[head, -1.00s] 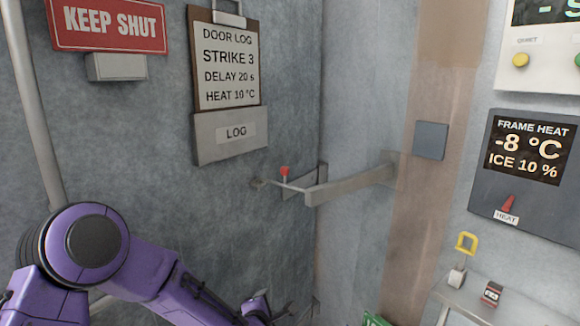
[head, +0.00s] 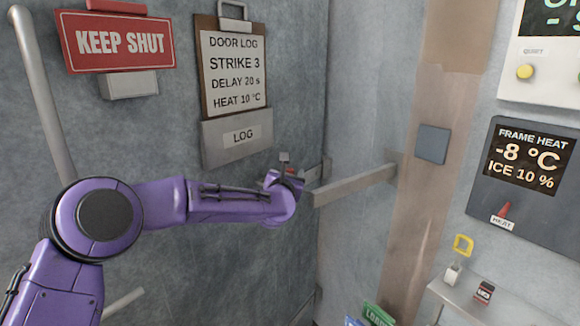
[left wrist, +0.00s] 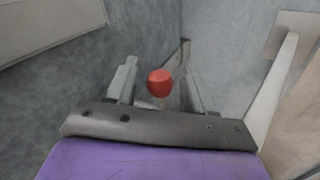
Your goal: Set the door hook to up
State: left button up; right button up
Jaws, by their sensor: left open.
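The door hook has a red ball knob, which shows in the left wrist view (left wrist: 160,82) between the two fingers of my left gripper (left wrist: 160,90). The fingers are apart, one on each side of the knob; I cannot tell whether either touches it. In the head view the left gripper (head: 290,170) is at the knob, in the corner by the door, and hides most of the hook's thin arm. A grey bar (head: 355,184) runs from the right wall toward the hook. My right gripper is out of view.
A LOG box (head: 237,137) with a clipboard hangs just above my left gripper. A red KEEP SHUT sign (head: 116,40) is farther left. On the right are a frame heat panel (head: 518,170) and a small shelf (head: 470,297) with a yellow-looped item.

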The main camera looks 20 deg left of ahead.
pick_arm(q)
jog(key=shift+w+f, duration=0.1)
jog(key=shift+w, duration=0.1)
grip_shut()
